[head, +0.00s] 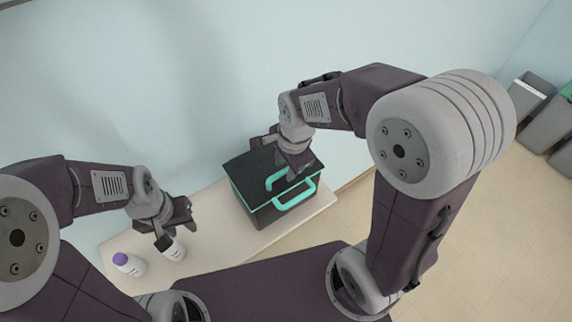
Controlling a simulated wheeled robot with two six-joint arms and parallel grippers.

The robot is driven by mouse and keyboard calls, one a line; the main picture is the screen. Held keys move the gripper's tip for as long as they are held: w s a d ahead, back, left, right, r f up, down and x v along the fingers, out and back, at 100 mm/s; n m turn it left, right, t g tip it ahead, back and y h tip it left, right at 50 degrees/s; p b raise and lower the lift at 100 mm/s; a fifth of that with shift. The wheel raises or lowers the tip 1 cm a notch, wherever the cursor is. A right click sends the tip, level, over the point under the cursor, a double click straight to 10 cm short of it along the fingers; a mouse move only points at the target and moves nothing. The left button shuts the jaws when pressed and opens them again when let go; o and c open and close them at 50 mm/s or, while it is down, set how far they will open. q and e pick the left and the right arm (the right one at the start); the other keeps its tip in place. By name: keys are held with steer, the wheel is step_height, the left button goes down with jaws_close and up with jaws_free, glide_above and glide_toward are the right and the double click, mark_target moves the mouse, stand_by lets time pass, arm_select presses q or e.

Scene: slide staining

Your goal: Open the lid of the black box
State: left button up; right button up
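The black box (257,206) stands on the light table, with a dark lid (250,168) that looks shut. Teal handle parts (298,197) show at its right front edge and on top. My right gripper (281,157) is over the back part of the lid, its fingers spread with nothing visible between them. Whether it touches the lid I cannot tell. My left gripper (177,231) is open, left of the box and just above a white bottle (173,251), whose top it partly hides.
A second white bottle with a purple cap (127,263) stands at the table's left end. The table (217,232) is bare between the bottles and the box. A pale wall rises close behind. Grey bins (530,95) stand on the floor far right.

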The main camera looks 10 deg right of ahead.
steer(key=shift+a+f, duration=0.1)
steer(key=shift+f, duration=0.1)
steer(key=shift+s+a+r, duration=0.1)
steer(key=shift+s+a, duration=0.15)
jaws_close()
stand_by(1.1)
